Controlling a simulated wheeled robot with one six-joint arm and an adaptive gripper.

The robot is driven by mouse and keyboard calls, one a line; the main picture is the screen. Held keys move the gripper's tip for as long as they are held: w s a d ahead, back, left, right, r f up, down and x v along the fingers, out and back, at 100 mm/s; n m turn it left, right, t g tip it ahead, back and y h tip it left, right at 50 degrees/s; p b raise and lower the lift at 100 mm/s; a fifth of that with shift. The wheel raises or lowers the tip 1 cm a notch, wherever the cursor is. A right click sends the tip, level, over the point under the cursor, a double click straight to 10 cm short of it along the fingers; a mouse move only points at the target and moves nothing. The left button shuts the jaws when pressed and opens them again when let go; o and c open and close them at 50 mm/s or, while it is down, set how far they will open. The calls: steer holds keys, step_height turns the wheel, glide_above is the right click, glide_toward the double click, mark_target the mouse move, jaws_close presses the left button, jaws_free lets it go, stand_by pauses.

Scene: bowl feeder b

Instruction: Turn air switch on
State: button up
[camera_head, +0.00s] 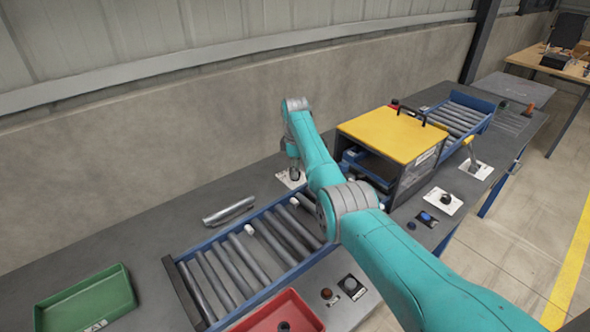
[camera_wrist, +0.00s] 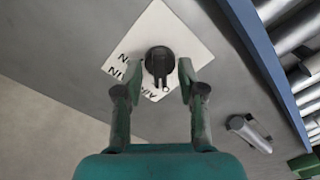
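The air switch is a black rotary knob (camera_wrist: 160,61) on a white plate (camera_wrist: 196,47) with black lettering, partly hidden by my left finger. The white plate (camera_head: 284,178) also lies on the dark table in the head view, behind the roller conveyor. My gripper (camera_wrist: 159,70) is open, with one fingertip on each side of the knob and visible gaps between. I cannot tell how far the fingertips are above the plate. In the head view my arm partly hides the gripper and knob.
A blue-framed roller conveyor (camera_head: 233,267) runs close to the switch. A loose metal piece (camera_head: 229,211) lies nearby, left of the plate. A machine with a yellow top (camera_head: 392,134) stands to the right. A green tray (camera_head: 87,301) and a red tray (camera_head: 280,314) are in front.

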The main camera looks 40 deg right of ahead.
steer(key=shift+c, duration=0.2)
jaws_close()
steer(key=m, duration=0.4)
steer(key=shift+m, duration=0.4)
steer(key=m, duration=0.4)
steer(key=shift+m, duration=0.3)
steer(key=m, duration=0.4)
steer(key=shift+m, duration=2.3)
